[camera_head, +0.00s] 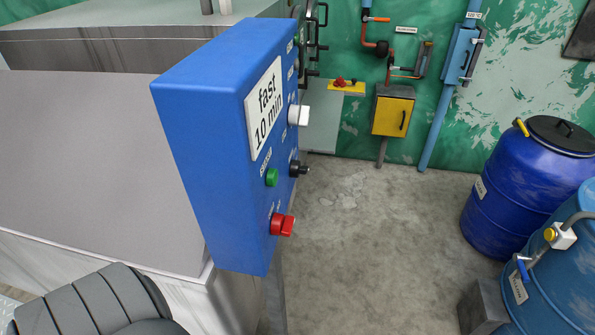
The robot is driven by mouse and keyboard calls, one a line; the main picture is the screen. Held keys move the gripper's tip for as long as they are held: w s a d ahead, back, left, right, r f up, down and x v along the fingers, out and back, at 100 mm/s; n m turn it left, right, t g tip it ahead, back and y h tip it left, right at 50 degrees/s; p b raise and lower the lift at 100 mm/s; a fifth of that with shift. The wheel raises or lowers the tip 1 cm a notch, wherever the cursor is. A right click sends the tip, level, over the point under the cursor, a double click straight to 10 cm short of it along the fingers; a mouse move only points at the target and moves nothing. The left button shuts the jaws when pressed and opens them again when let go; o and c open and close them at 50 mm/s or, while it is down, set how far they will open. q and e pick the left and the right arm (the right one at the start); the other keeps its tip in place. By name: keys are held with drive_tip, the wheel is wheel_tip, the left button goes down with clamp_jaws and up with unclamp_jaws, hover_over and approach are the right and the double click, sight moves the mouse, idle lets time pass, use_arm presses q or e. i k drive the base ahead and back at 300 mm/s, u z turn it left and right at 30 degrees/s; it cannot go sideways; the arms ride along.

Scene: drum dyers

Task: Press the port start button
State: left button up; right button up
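A blue control box (200,120) stands at the middle left in the head view, seen at a steep angle. Its right face carries a white sign (265,107) reading "fast 10 min". Below the sign is a round green button (272,177) with a small label beside it that I cannot read clearly. A red knob (282,224) is lower down, a black knob (298,169) is right of the green button, and a white knob (298,115) is above. I cannot read which control is named port start. Neither gripper is in view.
A grey flat-topped machine body (90,165) adjoins the box on the left. Blue drums (525,190) stand at the right. A yellow box (393,112) and pipes are at the green wall (525,60). Concrete floor (375,245) is clear between box and drums.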

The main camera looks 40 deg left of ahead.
sight(271, 180)
drive_tip(key=k, duration=0.8)
drive_tip(key=u, duration=0.85)
drive_tip(key=i, duration=0.5)
drive_tip(key=u, duration=0.05)
